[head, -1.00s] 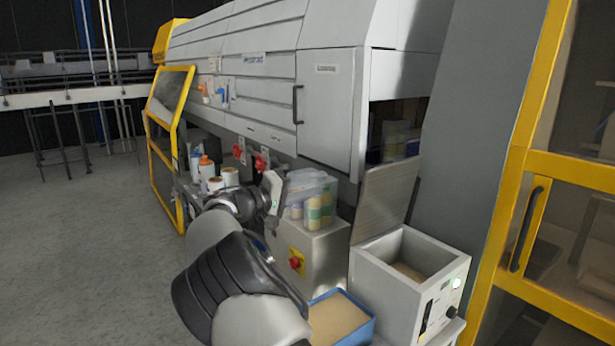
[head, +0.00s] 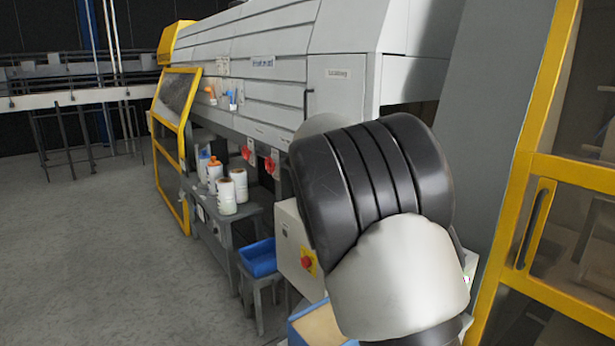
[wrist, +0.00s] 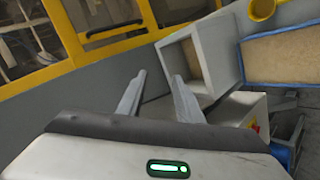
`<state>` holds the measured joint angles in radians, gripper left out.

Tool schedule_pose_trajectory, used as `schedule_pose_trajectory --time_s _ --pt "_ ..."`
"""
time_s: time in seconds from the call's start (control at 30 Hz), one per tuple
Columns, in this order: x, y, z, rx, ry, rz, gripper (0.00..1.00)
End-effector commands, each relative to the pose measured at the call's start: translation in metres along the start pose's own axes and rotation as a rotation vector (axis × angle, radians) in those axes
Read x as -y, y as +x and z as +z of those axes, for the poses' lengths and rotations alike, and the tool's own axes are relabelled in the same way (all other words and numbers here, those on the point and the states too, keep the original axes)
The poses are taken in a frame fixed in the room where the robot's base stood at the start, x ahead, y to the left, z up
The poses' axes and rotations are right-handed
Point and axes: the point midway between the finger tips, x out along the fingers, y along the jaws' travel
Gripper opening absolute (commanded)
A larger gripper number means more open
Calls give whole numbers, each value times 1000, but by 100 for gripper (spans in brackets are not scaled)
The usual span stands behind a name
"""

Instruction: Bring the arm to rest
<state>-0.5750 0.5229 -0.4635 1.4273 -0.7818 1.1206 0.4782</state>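My arm fills the right middle of the head view and hides much of the machine's near end. My gripper is out of sight in the head view. In the wrist view my gripper (wrist: 158,98) shows two grey fingers held well apart. Nothing is between them. Beyond the fingers is the open grey box (wrist: 212,55), apart from them and seen tilted.
The packing machine (head: 262,68) runs along the back. White bottles and rolls (head: 227,196) stand on a side table, with a blue bin (head: 260,258) on a stool. A yellow-framed guard (head: 522,165) borders the right. Floor (head: 90,240) at left is clear.

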Motion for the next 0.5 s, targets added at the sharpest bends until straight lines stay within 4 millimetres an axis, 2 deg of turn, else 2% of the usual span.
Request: schedule_pose_trajectory --time_s 0.03,0.2,0.37,0.5 --pt "-20 -3 23 34 28 -81 32" --pt "-45 -27 100 91 87 -350 32" --pt "-57 -69 169 78 137 -559 32" --pt "-56 -111 227 29 174 -697 32"
